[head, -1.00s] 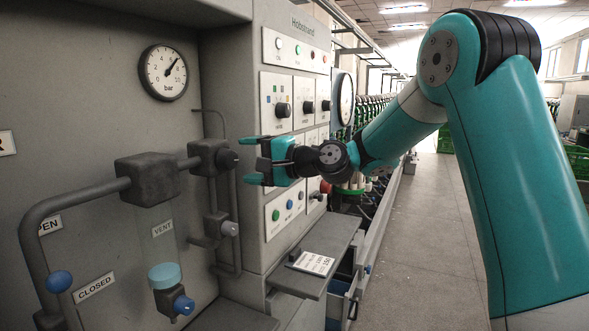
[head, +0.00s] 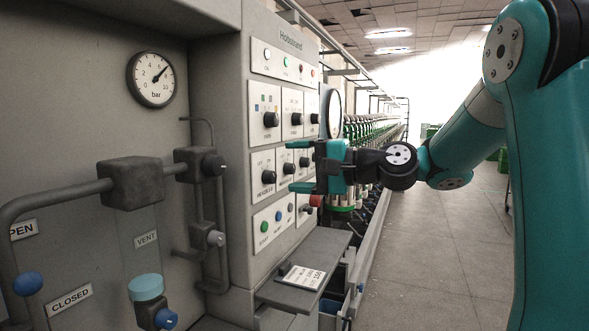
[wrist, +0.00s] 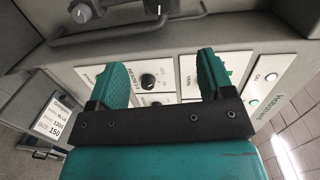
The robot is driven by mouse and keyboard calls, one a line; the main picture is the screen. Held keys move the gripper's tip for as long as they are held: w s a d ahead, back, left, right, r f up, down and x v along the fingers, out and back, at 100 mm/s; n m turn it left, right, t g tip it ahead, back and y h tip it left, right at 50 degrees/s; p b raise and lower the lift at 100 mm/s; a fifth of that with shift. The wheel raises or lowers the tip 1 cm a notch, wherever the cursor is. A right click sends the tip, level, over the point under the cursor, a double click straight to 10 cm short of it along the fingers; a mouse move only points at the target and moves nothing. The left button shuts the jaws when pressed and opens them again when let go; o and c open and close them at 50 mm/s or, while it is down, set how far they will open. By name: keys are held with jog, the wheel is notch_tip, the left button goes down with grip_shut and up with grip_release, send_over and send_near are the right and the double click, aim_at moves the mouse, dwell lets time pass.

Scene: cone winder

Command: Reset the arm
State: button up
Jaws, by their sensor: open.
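My gripper (head: 302,166) is teal with a dark wrist. In the head view it is held level in front of the grey machine's control panel (head: 285,130), with its fingers pointing left. In the wrist view the two fingers of my gripper (wrist: 162,80) stand wide apart with nothing between them. Panel knobs and labels show behind and between the fingers. The fingers look apart from the panel, though the exact gap is hard to tell.
A pressure gauge (head: 151,79) and grey pipes with a valve block (head: 131,183) are on the left. A small shelf (head: 328,248) with a printed card (head: 302,276) juts out below my gripper. The aisle floor (head: 440,240) on the right is clear.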

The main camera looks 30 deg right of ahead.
jog(key=s+a+f+n+g+h, duration=0.1)
jog(key=s+a+f+n+g, duration=0.3)
jog(key=a, duration=0.3)
jog(key=s+a+f+n+g, duration=0.4)
jog(key=s+a, duration=0.1)
jog(key=a, duration=0.2)
jog(key=s+a+f+n+g+h, duration=0.1)
jog(key=s+f+n+g+h, duration=0.1)
jog(key=s, duration=0.6)
jog(key=s+a+f+n+g+h, duration=0.1)
jog(key=s+f+n+g+h, duration=0.2)
jog(key=s+f+n, duration=0.3)
jog(key=s+n, duration=0.1)
jog(key=s, duration=0.2)
jog(key=shift+f+g+h, duration=0.3)
jog(key=shift+f+h, duration=0.1)
dwell(3.0)
